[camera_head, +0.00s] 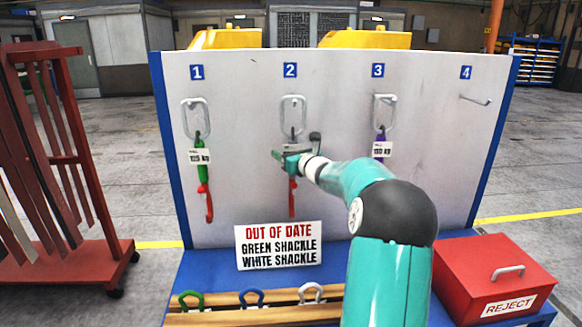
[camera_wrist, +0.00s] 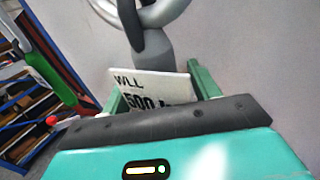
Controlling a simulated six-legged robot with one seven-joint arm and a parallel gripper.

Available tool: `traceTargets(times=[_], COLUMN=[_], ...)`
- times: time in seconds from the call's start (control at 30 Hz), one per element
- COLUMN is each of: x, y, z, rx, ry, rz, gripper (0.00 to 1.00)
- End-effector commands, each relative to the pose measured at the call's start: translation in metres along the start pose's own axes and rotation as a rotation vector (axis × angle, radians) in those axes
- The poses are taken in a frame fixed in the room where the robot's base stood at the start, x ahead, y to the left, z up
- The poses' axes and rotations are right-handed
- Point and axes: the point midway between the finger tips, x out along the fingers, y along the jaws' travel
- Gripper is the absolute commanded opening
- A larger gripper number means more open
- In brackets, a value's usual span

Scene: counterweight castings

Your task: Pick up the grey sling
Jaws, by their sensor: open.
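The grey sling hangs at position 2 on the upright board, with its silvery ring (camera_head: 293,104) at the top and a red hook (camera_head: 292,197) below. My arm hides its middle part in the head view. In the wrist view the grey sling body (camera_wrist: 154,52) rises just ahead, with a dark link and the ring above it. A white tag (camera_wrist: 145,88) on it reads WLL and 500. My gripper (camera_head: 287,156) is open at the sling's middle, with one green finger on each side of the tag in the wrist view. Contact cannot be told.
A green sling (camera_head: 201,172) hangs at 1 and a purple one (camera_head: 380,138) at 3; peg 4 (camera_head: 475,100) is empty. Green, blue and white shackles stand in a wooden rack (camera_head: 230,318) below an out-of-date sign (camera_head: 278,246). A red reject box (camera_head: 490,275) sits at right.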

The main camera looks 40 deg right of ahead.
Motion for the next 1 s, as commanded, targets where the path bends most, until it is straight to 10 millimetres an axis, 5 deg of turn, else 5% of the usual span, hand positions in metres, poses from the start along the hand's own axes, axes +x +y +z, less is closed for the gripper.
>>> traceTargets(times=[0.07, 0.37, 0.73, 1.0], x=[-0.001, -0.002, -0.001, -0.003], y=[0.0, 0.0, 0.001, 0.002], z=[0.001, 0.0, 0.007, 0.039], rx=[-0.001, -0.001, -0.003, -0.006], ry=[-0.001, 0.0, -0.004, -0.007], rz=[-0.001, -0.001, 0.0, 0.0], gripper=[0.59, 0.0, 0.0, 0.0])
